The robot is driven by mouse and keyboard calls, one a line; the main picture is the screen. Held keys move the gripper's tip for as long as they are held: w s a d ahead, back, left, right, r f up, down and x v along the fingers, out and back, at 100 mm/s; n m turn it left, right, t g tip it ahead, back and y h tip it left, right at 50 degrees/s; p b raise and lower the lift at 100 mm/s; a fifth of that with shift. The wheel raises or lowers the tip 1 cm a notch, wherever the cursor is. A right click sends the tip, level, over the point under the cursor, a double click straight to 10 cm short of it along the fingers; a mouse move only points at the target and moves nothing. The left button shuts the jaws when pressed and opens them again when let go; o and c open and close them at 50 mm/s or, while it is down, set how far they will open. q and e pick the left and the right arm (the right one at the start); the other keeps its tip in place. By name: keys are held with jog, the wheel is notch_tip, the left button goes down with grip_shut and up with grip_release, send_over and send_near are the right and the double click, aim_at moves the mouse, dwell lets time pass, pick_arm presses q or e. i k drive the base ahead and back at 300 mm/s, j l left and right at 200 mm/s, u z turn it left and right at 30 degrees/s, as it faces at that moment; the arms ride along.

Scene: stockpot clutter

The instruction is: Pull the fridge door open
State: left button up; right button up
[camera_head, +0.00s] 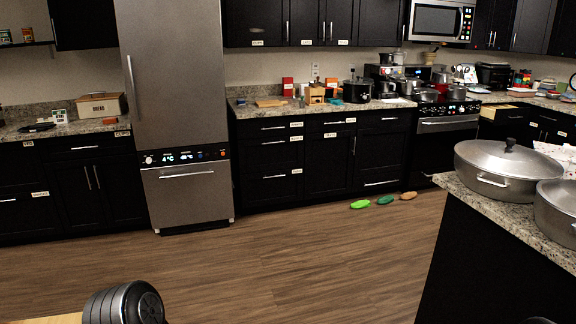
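The fridge (175,80) is a tall stainless steel unit at the left centre of the head view, against the back wall. Its large upper door looks shut and flush. A long vertical handle (132,88) runs along the door's left edge. Below the door is a black control strip (185,156) with lit displays and knobs. Under that is a lower steel front (188,195) with a horizontal bar handle, also shut. Neither of my grippers shows in this view. The floor separates my body from the fridge.
The wooden floor (290,255) in front of the fridge is mostly clear. Green and brown items (385,200) lie on it near the oven (445,135). An island counter (490,200) with large pots (508,165) stands at right. Dark cabinets (75,190) flank the fridge.

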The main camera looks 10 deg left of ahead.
aim_at(171, 52)
jog(key=i+j+u, duration=0.1)
jog(key=i+u, duration=0.3)
jog(key=i, duration=0.45)
jog(key=i+l+u, duration=0.15)
jog(key=i+u, duration=0.25)
jog(key=i, duration=0.4)
jog(key=i+j+z, duration=0.1)
jog(key=i, duration=0.4)
jog(key=i+j+z, duration=0.1)
jog(key=i, duration=0.4)
jog(key=i+j+z, duration=0.15)
jog(key=i+j, duration=0.2)
jog(key=i, duration=0.15)
jog(key=i+j+z, duration=0.1)
jog(key=i+j, duration=0.15)
jog(key=i, duration=0.25)
jog(key=i+j+z, duration=0.1)
jog(key=i+j, duration=0.5)
jog(key=j, duration=0.15)
jog(key=i+j, duration=0.25)
jog(key=j, duration=0.15)
jog(key=z, duration=0.05)
